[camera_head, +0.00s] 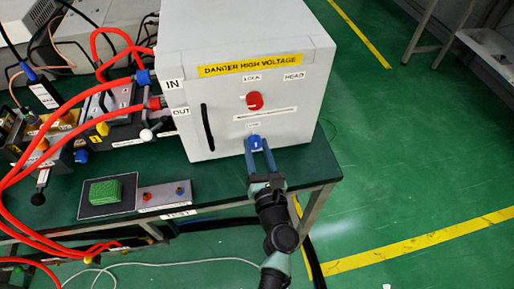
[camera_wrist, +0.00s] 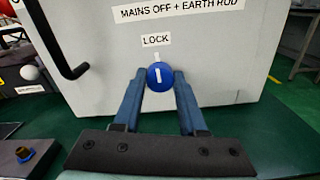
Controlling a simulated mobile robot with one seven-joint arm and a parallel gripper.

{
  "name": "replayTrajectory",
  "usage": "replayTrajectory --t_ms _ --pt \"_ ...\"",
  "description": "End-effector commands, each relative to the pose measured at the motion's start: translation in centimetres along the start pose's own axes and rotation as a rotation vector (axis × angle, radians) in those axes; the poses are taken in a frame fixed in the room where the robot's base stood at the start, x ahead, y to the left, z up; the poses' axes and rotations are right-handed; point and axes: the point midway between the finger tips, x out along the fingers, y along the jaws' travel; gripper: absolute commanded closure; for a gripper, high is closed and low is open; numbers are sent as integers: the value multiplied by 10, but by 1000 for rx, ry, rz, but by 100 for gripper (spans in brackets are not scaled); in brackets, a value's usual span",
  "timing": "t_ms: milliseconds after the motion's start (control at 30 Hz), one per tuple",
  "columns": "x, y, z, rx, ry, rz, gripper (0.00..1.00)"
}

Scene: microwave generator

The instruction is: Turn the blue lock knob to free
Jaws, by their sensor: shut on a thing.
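The blue lock knob (camera_wrist: 160,77) sits low on the front of the white cabinet (camera_head: 226,115). A white mark on the knob runs upright toward the LOCK label (camera_wrist: 156,40). The knob also shows in the head view (camera_head: 255,141), partly covered by the fingers. My gripper (camera_wrist: 160,82) is shut on the knob, one blue finger on each side of it. In the head view my gripper (camera_head: 259,150) reaches up to the knob from the front right of the table.
A red knob (camera_head: 254,101) is above the blue one, and a black handle (camera_head: 207,127) is at left. A grey box with small knobs (camera_head: 165,196) and a green block (camera_head: 106,191) lie on the table at left. Red hoses run further left. Floor at right is clear.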

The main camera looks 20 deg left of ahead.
Motion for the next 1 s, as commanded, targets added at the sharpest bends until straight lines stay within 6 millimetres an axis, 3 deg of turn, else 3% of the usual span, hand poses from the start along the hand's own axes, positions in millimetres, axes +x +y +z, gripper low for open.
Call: replayTrajectory --t_ms 1000 --pt "0 0 -4 -894 -2 -2 100"
